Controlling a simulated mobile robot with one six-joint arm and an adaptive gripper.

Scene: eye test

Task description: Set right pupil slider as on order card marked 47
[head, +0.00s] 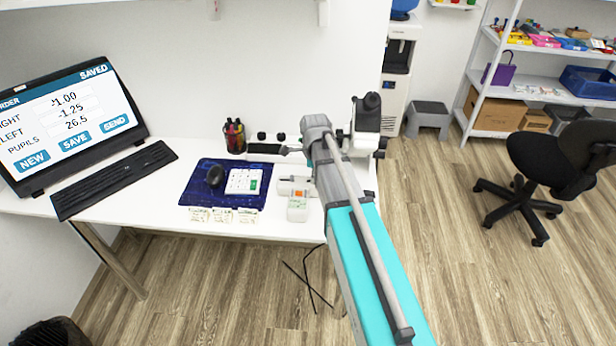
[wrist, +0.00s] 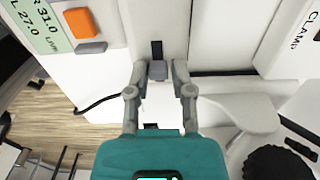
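In the wrist view my gripper (wrist: 159,72) is open, its two fingers on either side of a small grey slider knob (wrist: 157,70). A gap shows between the knob and each finger. The knob sits in a dark slot on a white device (wrist: 215,35). A pale green display (wrist: 52,18) on it reads R 31.0 and L 27.0, beside an orange button (wrist: 86,22). In the head view the display unit (head: 298,207) stands at the table's front, and my arm hides the gripper. Several order cards (head: 222,215) lie at the table edge, their writing too small to read.
A laptop (head: 70,120) shows SAVED, -1.00, -1.25 and pupils 26.5. A pen cup (head: 235,137) stands behind. In the wrist view a part marked CLAMP (wrist: 300,35) is at right.

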